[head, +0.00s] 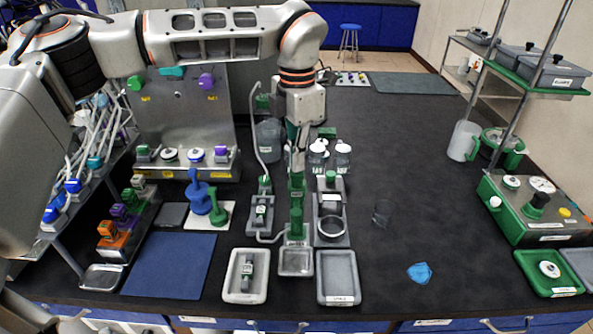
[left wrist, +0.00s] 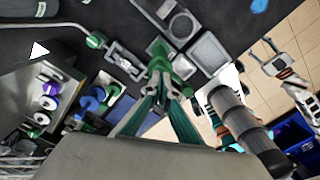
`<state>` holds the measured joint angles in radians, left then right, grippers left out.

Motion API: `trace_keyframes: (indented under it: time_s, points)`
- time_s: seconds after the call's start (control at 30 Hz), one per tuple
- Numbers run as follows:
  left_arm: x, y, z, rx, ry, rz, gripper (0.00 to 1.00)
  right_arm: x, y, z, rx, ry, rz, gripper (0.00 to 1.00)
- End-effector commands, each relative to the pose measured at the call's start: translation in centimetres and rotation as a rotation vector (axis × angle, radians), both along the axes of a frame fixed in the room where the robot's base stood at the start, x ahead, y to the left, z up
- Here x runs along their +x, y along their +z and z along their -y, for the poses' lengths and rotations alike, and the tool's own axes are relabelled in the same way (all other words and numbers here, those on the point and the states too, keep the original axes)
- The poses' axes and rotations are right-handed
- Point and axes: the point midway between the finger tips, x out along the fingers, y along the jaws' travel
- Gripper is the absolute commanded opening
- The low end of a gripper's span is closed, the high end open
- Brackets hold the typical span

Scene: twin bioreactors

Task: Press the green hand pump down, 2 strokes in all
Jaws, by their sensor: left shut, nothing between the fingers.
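The green hand pump (head: 296,227) stands upright near the front middle of the black bench, behind a small grey tray. My left gripper (head: 298,170) is directly above it, pointing down, with its fingers shut and nothing between them. In the left wrist view the fingertips (left wrist: 160,88) come together over the green pump top (left wrist: 158,65). The fingers hide part of the pump, and I cannot tell whether they touch it.
Close around the pump are a white tray (head: 233,287), a grey tray (head: 338,292) and a fixture with a ring (head: 331,228). A blue pump-like object (head: 198,192) stands to the left.

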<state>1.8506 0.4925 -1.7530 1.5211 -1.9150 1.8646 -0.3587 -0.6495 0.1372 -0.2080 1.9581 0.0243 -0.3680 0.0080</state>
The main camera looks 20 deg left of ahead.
Motion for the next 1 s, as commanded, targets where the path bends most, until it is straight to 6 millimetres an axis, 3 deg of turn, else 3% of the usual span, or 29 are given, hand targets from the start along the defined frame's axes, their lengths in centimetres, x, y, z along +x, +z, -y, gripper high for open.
trace_keyframes:
  time_s: [0.67, 1.0]
  points:
    - [0.0, -2.6, 0.0, 0.001, 0.001, -0.001, 0.00, -0.1, -1.4, 0.0, -0.001, 0.000, -0.004, 0.40]
    - [0.0, -2.1, 0.0, 0.001, 0.000, -0.001, 0.00, -0.1, -0.9, 0.0, 0.000, 0.000, -0.003, 0.40]
